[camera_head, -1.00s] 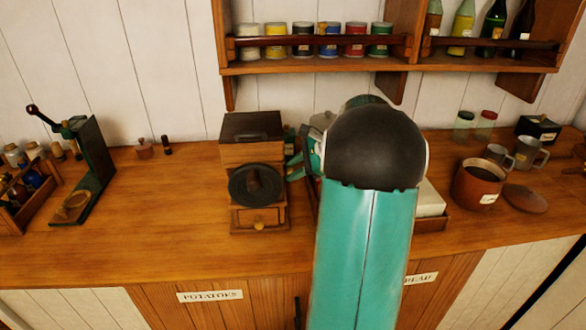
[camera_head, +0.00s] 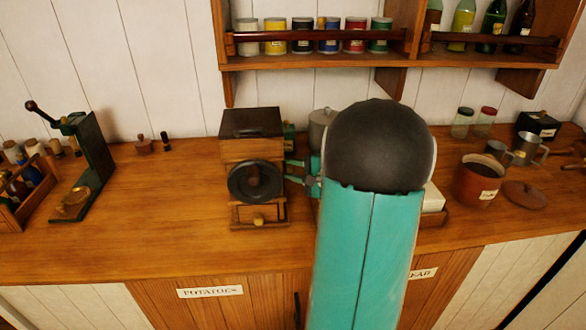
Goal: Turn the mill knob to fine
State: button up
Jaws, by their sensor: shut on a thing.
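The mill (camera_head: 252,150) is a wooden box with a dark top, standing on the counter left of my arm. A round black knob (camera_head: 255,182) sits on its front face. A small drawer with a yellow pull (camera_head: 258,219) is below the knob. My gripper (camera_head: 288,178) is at the right side of the mill, its fingertips at the knob's right rim. It is shut on the knob's edge, though the contact is small in view. My teal arm hides the counter behind it. I cannot read any fine or coarse mark.
A white block in a wooden tray (camera_head: 432,219) is partly hidden behind my arm. A brown pot (camera_head: 478,182), metal mugs (camera_head: 530,148) and a round lid (camera_head: 525,195) stand to the right. A green stand (camera_head: 88,165) is at left.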

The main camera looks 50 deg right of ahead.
jog(key=shift+n+t, duration=0.4)
dwell(0.3)
jog(key=o, duration=1)
jog(key=s, duration=0.4)
jog(key=s+r, duration=0.1)
jog(key=s, duration=0.4)
jog(key=s+d, duration=0.1)
jog(key=s, duration=0.3)
jog(key=shift+s+d+r, duration=0.1)
jog(key=shift+s+r, duration=0.2)
jog(key=shift+r, duration=0.1)
